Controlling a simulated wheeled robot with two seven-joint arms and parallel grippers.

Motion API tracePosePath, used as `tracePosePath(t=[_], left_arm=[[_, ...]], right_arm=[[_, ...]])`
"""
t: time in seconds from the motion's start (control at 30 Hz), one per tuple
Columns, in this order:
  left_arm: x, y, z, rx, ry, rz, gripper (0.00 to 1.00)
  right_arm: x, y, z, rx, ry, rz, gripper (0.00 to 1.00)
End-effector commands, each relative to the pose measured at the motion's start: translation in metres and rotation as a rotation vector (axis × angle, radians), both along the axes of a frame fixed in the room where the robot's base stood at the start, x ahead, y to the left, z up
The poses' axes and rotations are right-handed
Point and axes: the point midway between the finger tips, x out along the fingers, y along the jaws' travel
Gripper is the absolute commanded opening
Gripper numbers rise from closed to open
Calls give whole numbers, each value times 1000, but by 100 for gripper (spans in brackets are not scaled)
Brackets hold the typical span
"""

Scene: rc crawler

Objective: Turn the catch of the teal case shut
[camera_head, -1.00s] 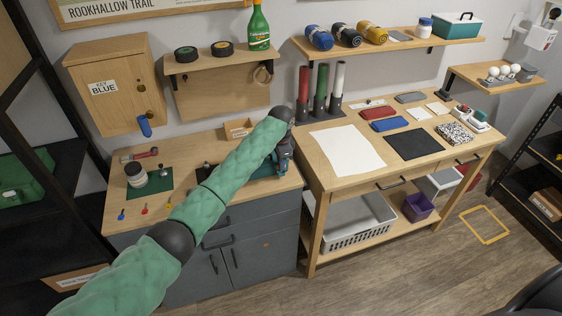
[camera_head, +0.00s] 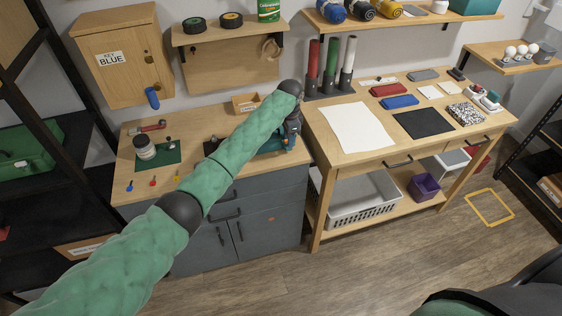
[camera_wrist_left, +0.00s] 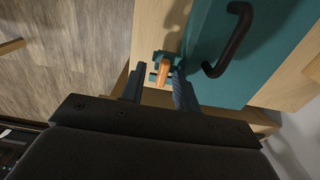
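The teal case (camera_head: 272,145) lies on the grey cabinet's wooden top, largely hidden behind my left arm in the head view. In the left wrist view the teal case (camera_wrist_left: 262,62) shows a black handle (camera_wrist_left: 229,40) and, at its edge, a small orange catch (camera_wrist_left: 164,73). My left gripper (camera_head: 291,132) is at the right end of the case. In the wrist view the left gripper (camera_wrist_left: 158,76) is open, with its two fingers on either side of the catch. The right finger is close to the catch; I cannot tell whether they touch. My right gripper is not in view.
A small cardboard box (camera_head: 246,103) stands behind the case. A jar (camera_head: 145,146) on a green mat and small coloured items lie left on the cabinet top. A wooden workbench (camera_head: 325,150) with paper and a black mat stands right. Another teal box (camera_head: 474,7) sits on the upper shelf.

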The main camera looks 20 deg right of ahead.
Motion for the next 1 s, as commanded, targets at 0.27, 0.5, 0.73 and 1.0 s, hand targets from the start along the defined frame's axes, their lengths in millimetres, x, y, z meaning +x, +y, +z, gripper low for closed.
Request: tracePosePath(t=[0.27, 0.5, 0.73, 1.0], left_arm=[[1, 1, -2, 1, -2, -203, 33], [1, 1, -1, 1, -3, -448, 33], [1, 1, -1, 2, -2, -679, 33], [1, 1, 0, 3, -2, -946, 33]], right_arm=[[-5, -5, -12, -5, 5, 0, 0], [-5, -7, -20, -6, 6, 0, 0], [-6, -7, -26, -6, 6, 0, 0], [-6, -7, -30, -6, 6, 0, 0]])
